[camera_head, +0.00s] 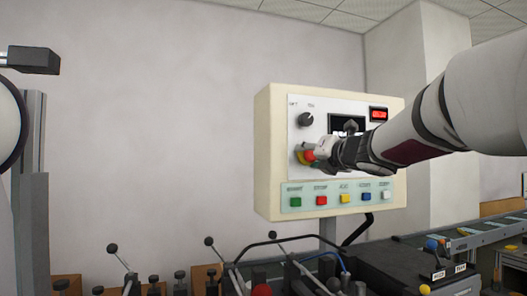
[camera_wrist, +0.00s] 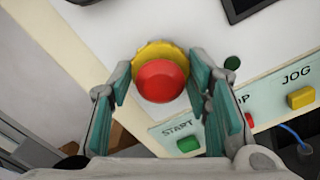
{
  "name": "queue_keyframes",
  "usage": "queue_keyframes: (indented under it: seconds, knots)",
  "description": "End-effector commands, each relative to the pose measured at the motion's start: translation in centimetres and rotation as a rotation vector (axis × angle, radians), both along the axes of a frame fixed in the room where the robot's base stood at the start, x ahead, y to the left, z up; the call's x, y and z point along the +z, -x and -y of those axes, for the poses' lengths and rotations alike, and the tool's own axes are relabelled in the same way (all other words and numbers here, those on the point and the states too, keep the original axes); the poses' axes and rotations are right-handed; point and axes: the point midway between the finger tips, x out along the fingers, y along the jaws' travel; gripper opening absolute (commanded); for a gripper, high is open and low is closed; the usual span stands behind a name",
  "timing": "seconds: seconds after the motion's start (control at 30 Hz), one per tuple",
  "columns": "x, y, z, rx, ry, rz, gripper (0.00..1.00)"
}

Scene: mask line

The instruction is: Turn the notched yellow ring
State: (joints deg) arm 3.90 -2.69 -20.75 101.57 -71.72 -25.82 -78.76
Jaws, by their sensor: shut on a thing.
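The notched yellow ring (camera_wrist: 160,48) sits around the base of a red mushroom button (camera_wrist: 162,82) on the control panel. In the wrist view its toothed top edge shows; the button hides its lower part. My gripper (camera_wrist: 159,72) has its teal-padded fingers on the ring's left and right sides, shut on it. In the head view, the yellow ring (camera_head: 299,154) and red button (camera_head: 309,155) show at the left of my gripper (camera_head: 318,152), which partly covers them.
The panel box (camera_head: 264,150) is cream with a white face. A black knob (camera_head: 306,119), a dark screen and a red display (camera_head: 379,114) are above. Several coloured buttons sit below, including green START (camera_wrist: 188,144) and yellow JOG (camera_wrist: 301,97). Levers and a cable stand below the panel.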

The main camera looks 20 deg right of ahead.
Motion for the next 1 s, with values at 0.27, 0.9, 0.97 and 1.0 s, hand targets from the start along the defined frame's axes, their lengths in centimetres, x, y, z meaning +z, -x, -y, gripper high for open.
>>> queue_keyframes:
  seconds: [0.27,0.9,0.97,1.0]
  knots:
    - [0.01,0.05,0.06,-0.002,-0.152,-0.001,0.17]
    - [-0.07,-0.02,0.09,-0.002,-0.221,0.001,0.17]
    - [-0.07,-0.02,0.09,-0.002,-0.220,0.001,0.47]
    - [-0.07,-0.02,0.09,-0.002,-0.220,0.001,0.56]
